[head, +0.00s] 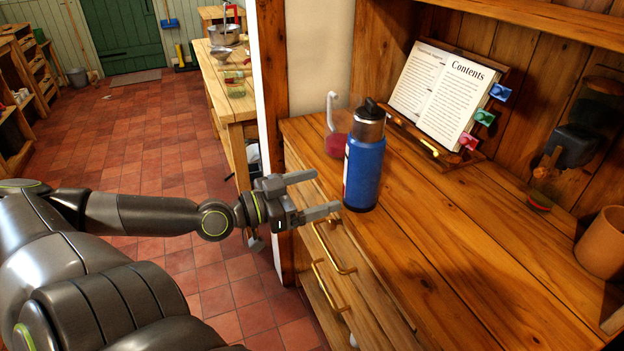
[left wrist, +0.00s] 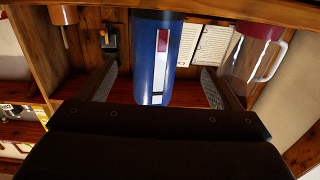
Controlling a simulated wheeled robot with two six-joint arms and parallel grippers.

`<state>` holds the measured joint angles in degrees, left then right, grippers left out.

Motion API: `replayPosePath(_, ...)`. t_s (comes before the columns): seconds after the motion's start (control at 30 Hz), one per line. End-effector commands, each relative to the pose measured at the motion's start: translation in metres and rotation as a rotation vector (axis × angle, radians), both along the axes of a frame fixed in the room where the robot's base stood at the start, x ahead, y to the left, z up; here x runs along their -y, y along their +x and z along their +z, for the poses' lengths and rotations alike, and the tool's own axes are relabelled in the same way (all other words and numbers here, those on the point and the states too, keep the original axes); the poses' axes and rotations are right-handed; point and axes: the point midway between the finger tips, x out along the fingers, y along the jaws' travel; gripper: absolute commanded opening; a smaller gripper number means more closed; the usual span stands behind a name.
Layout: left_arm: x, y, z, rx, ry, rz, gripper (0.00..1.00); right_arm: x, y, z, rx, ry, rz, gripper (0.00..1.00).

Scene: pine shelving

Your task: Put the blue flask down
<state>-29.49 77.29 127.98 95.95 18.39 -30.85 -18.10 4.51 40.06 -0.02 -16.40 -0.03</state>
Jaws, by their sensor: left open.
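The blue flask (head: 363,165) stands upright on the wooden counter (head: 450,235), near its front left edge. It has a steel neck and a black lid. My left gripper (head: 328,192) is open just left of the flask, its fingers pointing at it. In the left wrist view the picture is upside down; the flask (left wrist: 158,55) shows between and beyond the two open fingers (left wrist: 160,88). No finger visibly grips it. My right gripper is not in view.
An open book (head: 445,92) on a stand is at the back. A terracotta pot (head: 602,243) is at the right. The counter's front middle is clear. Brass-handled drawers (head: 335,255) are below.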

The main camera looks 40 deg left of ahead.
Motion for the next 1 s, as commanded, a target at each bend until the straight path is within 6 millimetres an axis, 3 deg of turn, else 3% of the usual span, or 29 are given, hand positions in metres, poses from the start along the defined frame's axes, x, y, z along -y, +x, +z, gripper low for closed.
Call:
replayPosePath(0.47, 0.001, -0.007, 0.001, 0.005, -0.009, -0.019, 0.86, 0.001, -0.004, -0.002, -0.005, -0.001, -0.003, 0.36)
replayPosePath(0.57, -0.011, -0.004, -0.008, 0.008, 0.004, 0.009, 0.86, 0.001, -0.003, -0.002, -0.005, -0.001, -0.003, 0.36)
replayPosePath(0.63, -0.032, 0.000, -0.023, 0.009, 0.030, 0.055, 0.86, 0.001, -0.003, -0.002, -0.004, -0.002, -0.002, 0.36)
replayPosePath(0.77, -0.090, 0.004, -0.082, -0.030, 0.104, 0.191, 0.86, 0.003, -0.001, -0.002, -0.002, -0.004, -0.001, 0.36)
replayPosePath(0.9, -0.149, -0.013, -0.177, -0.162, 0.182, 0.352, 0.86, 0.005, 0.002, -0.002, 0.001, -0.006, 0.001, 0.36)
replayPosePath(0.97, -0.167, -0.027, -0.225, -0.242, 0.207, 0.414, 0.86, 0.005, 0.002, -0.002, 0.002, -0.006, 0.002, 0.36)
replayPosePath(1.0, -0.175, -0.039, -0.258, -0.303, 0.223, 0.451, 0.86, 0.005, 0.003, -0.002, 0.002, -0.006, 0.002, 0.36)
